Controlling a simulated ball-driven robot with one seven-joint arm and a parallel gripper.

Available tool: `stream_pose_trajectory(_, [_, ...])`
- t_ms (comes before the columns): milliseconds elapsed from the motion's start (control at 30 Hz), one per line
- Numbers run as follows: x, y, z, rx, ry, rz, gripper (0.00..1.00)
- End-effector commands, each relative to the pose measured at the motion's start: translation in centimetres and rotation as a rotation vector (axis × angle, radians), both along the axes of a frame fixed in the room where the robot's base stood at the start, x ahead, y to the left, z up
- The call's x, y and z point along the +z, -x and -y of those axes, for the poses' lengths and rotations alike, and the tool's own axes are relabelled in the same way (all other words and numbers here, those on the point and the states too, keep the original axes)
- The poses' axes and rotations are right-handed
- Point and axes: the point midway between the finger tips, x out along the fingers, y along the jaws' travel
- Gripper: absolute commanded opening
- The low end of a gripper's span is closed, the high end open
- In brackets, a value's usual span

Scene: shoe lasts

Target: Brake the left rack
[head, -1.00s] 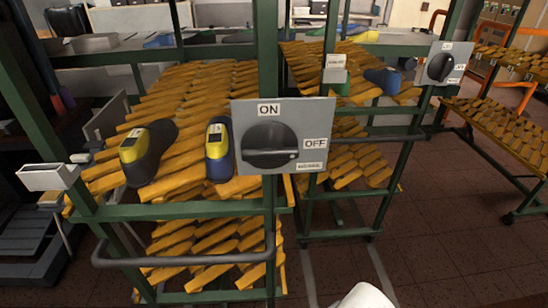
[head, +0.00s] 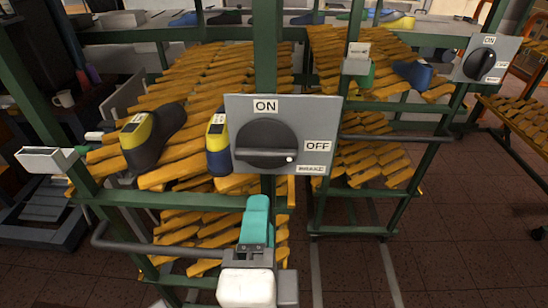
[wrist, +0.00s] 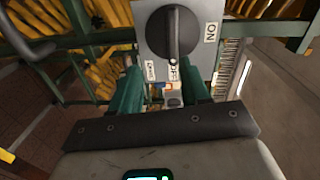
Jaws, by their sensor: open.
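The left rack (head: 165,202) is a green frame with slanted yellow wooden slats. A grey plate (head: 238,104) on its front post carries a round black knob (head: 265,135) with ON above, OFF to the right and BRAKE at lower right. The knob's bar lies level, its white dot at the OFF side. My gripper (head: 257,203), with teal fingers, is below the plate in the head view. In the wrist view my gripper (wrist: 161,80) is open and empty, with the knob (wrist: 173,35) beyond the fingertips, apart from them.
Floor is open at lower right.

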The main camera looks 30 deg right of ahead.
Motion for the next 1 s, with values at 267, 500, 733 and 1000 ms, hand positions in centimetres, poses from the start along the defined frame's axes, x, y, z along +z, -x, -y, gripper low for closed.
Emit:
stream_pose_trajectory(267, [1.7, -0.3, -0.2, -0.004, -0.044, 0.105, 0.46])
stream_pose_trajectory(500, [1.7, -3.6, 2.4, -0.007, -0.044, 0.102, 0.46])
stream_pose_trajectory(733, [1.7, -6.6, 4.5, -0.006, -0.044, 0.101, 0.46])
stream_pose_trajectory(1000, [1.5, -8.1, 5.6, -0.002, -0.044, 0.103, 0.46])
